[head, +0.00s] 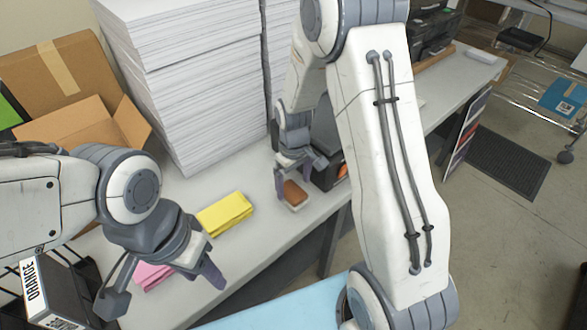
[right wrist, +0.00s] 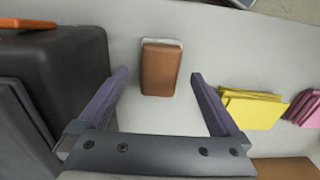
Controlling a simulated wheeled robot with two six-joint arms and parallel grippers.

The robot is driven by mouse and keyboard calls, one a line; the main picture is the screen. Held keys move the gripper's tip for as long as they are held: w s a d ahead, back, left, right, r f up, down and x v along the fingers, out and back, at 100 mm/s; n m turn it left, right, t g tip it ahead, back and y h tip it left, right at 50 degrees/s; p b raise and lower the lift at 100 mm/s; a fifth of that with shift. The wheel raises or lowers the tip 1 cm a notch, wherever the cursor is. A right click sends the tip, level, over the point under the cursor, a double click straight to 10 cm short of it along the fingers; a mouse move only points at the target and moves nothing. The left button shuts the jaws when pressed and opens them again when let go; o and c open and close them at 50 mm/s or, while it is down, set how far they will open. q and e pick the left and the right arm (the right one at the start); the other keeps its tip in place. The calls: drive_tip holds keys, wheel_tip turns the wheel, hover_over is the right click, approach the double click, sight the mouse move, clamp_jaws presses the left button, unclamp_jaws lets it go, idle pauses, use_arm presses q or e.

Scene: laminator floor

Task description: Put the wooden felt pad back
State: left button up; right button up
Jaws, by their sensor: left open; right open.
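The wooden felt pad (head: 295,194) is a small brown block with a pale felt edge, lying on the grey table. It also shows in the right wrist view (right wrist: 161,70), between and partly beyond my right fingertips, with clear gaps on both sides. My right gripper (head: 299,180) is open just above the pad and does not hold it. My left gripper (head: 163,288) is open and empty near the table's front left, by the pink cloths (head: 152,275).
Folded yellow cloths (head: 225,213) lie left of the pad. A dark machine (right wrist: 62,75) stands close beside my right gripper. Tall paper stacks (head: 190,90) line the back. An open cardboard box (head: 80,125) and a black box labelled ORANGE (head: 62,292) are at left.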

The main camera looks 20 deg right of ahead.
sight(294, 191)
wheel_tip(294, 191, up, 7)
drive_tip(key=b, duration=0.1)
drive_tip(key=s+a+r+n, duration=0.2)
drive_tip(key=s+a+r, duration=0.4)
drive_tip(key=s+a, duration=0.45)
drive_tip(key=s+a+r+n+y, duration=0.1)
drive_tip(key=s+a, duration=0.2)
drive_tip(key=s, duration=1)
drive_tip(key=shift+a, duration=0.4)
